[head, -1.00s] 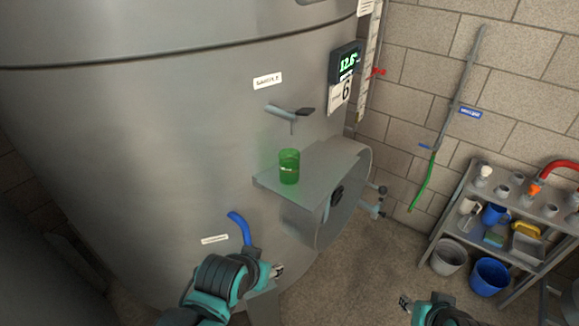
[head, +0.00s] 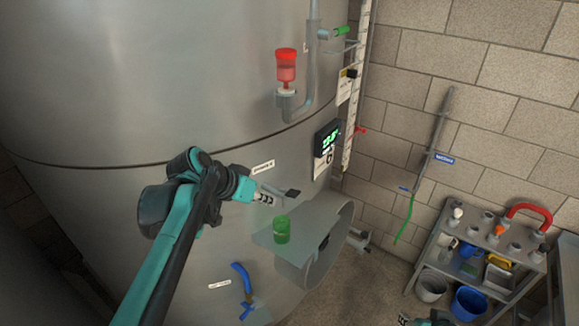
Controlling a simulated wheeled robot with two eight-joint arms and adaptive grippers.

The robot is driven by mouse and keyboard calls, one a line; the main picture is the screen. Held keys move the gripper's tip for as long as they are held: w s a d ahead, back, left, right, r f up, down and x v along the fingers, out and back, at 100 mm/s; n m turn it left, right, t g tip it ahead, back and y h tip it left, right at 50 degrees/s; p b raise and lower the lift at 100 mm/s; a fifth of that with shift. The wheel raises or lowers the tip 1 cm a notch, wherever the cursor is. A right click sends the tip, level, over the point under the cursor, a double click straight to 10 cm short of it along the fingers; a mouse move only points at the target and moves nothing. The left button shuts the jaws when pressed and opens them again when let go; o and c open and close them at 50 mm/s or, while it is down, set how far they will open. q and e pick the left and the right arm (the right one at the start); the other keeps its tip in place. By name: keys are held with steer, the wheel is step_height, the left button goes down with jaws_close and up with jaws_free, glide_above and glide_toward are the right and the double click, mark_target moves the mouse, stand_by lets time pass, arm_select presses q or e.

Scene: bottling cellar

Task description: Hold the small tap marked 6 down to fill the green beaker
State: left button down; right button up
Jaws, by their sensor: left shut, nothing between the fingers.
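The small tap (head: 275,190) sticks out of the steel tank, with a dark flat lever (head: 293,193) at its outer end. The green beaker (head: 282,230) stands upright on a grey ledge (head: 318,213) below the tap. It is see-through; I cannot tell any liquid in it. A number card (head: 323,166), small and hard to read here, hangs right of the tap under a lit display. My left gripper (head: 267,200) is shut and empty, just left of the lever beside the tap's body; I cannot tell whether it touches. My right gripper (head: 404,319) shows only partly at the bottom edge.
A red-topped fitting on a pipe (head: 286,68) sits higher on the tank. A blue-handled valve (head: 241,277) is below left. A shelf rack (head: 440,216) with cups and buckets stands right. Floor between ledge and rack is clear.

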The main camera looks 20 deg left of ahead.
arm_select(q)
steer(key=w+a+r+h+p, duration=0.1)
steer(key=w+a+r+p, duration=0.1)
steer(key=r, duration=0.5)
steer(key=shift+w+r+m+t+p, duration=0.35)
steer(key=shift+w+p, duration=0.35)
steer(key=shift+p, duration=0.15)
arm_select(e)
steer(key=r, duration=0.5)
steer(key=shift+s+d+r, duration=0.1)
steer(key=shift+s+d, duration=0.1)
steer(key=shift+s, duration=0.1)
arm_select(q)
glide_above(296, 190)
steer(key=s+a, duration=0.2)
steer(key=a, duration=0.1)
step_height(296, 190, down, 7)
steer(key=shift+d+f+p, duration=0.2)
steer(key=shift+d+f, duration=0.05)
steer(key=shift+f, duration=0.35)
steer(key=shift+d+f+p, duration=0.2)
steer(key=shift+f, duration=0.35)
steer(key=shift+s+d+f, duration=0.15)
steer(key=shift+s+f, duration=0.1)
steer(key=shift+f, duration=0.5)
arm_select(e)
steer(key=shift+r, duration=0.45)
